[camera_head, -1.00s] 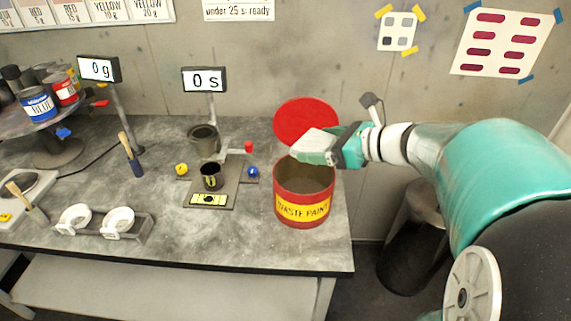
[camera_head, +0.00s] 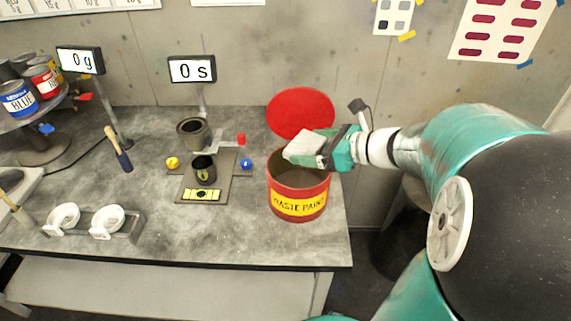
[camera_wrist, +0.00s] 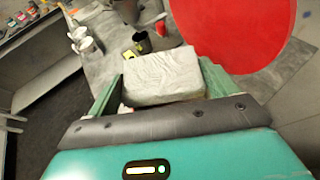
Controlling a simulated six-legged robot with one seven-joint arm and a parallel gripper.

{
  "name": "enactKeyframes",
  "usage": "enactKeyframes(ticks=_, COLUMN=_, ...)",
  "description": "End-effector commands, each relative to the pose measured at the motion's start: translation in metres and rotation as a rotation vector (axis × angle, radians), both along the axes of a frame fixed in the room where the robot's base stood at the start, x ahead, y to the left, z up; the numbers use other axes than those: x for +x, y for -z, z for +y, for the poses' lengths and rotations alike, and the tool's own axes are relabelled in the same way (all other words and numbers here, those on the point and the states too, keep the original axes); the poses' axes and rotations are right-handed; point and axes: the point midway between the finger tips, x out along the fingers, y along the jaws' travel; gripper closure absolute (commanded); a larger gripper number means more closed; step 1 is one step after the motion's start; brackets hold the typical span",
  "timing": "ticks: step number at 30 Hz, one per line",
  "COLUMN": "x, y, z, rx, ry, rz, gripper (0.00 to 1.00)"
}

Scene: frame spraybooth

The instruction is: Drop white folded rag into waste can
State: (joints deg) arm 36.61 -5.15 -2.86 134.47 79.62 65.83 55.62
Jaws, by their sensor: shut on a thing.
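The white folded rag (camera_head: 304,147) is held in my gripper (camera_head: 322,150), above the mouth of the waste can. In the wrist view the rag (camera_wrist: 160,76) sits between the two green fingers of my gripper (camera_wrist: 155,88). The waste can (camera_head: 298,203) is red with a yellow "WASTE PAINT" band and stands open near the table's right edge. Its round red lid (camera_head: 301,112) stands upright behind it. The red disc also fills the upper right of the wrist view (camera_wrist: 240,30). The can's inside is partly hidden by the rag and gripper.
A stand with a dark cup (camera_head: 203,169) and a "0 s" display (camera_head: 192,69) is left of the can. A rack with two white cups (camera_head: 108,219), a brush (camera_head: 118,152) and paint cans (camera_head: 18,99) are further left. The front of the grey table (camera_head: 220,240) is clear.

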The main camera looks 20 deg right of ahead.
Motion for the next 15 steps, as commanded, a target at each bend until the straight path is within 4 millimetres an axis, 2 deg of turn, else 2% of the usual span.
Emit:
enactKeyframes(ticks=5, x=0.0015, y=0.0094, z=0.0, rx=0.001, ry=0.0, rz=-0.001, gripper=0.36)
enactKeyframes(ticks=12, x=0.0033, y=0.0103, z=-0.0004, rx=-0.001, ry=-0.001, rz=-0.001, gripper=0.36)
enactKeyframes(ticks=13, x=0.0035, y=0.0102, z=-0.0005, rx=-0.001, ry=-0.001, rz=-0.001, gripper=0.12)
enactKeyframes(ticks=15, x=0.0035, y=0.0101, z=-0.0005, rx=-0.001, ry=0.0, rz=-0.001, gripper=0.0)
